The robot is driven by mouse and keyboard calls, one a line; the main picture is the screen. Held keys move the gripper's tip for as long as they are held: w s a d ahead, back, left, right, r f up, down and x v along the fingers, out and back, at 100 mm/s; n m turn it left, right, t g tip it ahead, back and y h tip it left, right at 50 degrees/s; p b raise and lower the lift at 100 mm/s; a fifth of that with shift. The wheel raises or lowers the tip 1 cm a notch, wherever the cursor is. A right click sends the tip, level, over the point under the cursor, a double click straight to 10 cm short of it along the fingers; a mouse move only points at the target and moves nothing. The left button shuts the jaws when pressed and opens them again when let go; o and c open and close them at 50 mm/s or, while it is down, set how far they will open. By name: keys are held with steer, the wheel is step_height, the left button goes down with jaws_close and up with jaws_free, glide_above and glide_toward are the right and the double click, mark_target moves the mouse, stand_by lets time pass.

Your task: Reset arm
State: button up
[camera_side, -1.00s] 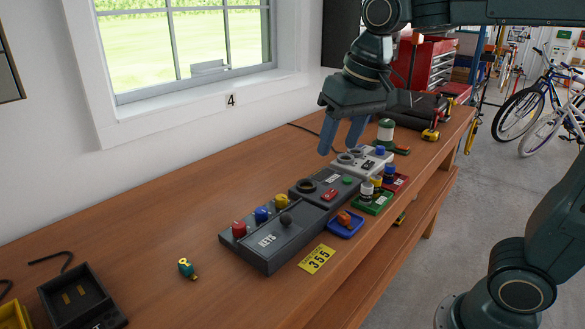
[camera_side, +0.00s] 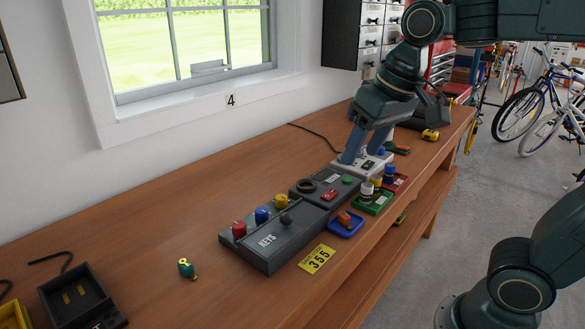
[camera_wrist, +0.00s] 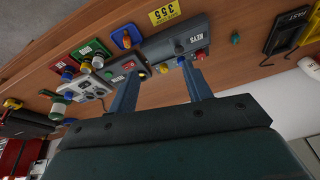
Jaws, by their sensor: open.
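My gripper (camera_side: 362,154) is open and empty. In the side view its blue fingers point down and to the left, in front of or above the light grey panel box (camera_side: 372,163); I cannot tell whether they touch it. The wrist view shows my gripper (camera_wrist: 160,72) with its two fingers apart and nothing between the tips. The dark KEYS box (camera_side: 262,248) with red, blue and yellow knobs lies to the left on the bench, and shows in the wrist view (camera_wrist: 168,48) too. A second dark box (camera_side: 318,198) sits between it and the light grey one.
A blue tray (camera_side: 342,231) with an orange piece, a green tray (camera_side: 383,206) and a red tray (camera_side: 401,183) line the bench's front side. A yellow 355 tag (camera_side: 317,260) lies near the edge. A dark open box (camera_side: 62,313) stands far left. The bench's back left is clear.

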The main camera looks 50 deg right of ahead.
steer(key=s+d+f+n+t, duration=0.1)
steer(key=s+f+n, duration=0.1)
steer(key=s+f, duration=0.3)
steer(key=shift+s+d+t, duration=0.25)
steer(key=shift+s+t, duration=0.15)
steer(key=shift+s, duration=1.85)
